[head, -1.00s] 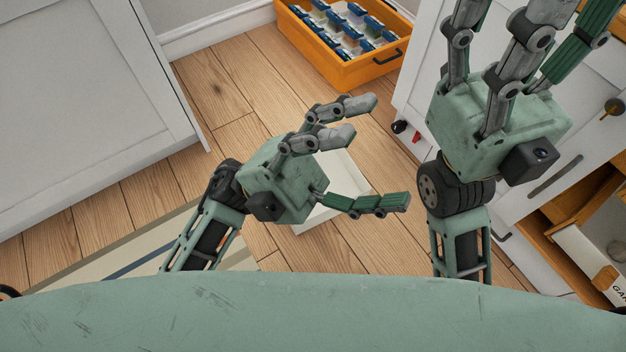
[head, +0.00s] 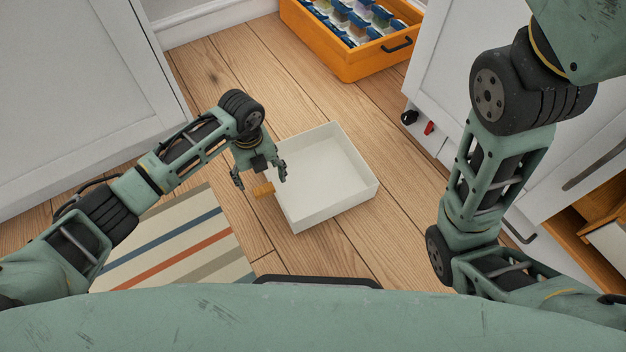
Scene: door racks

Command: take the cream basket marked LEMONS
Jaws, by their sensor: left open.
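A cream, open-topped box (head: 330,185) stands on the wooden floor in the middle of the head view. It looks empty inside.
An orange drawer (head: 345,62) with several blue-topped packets stands at the back. White cabinets flank left (head: 85,90) and right (head: 455,85). A striped rug (head: 185,245) lies at lower left. A wooden drawer (head: 575,220) is open at right.

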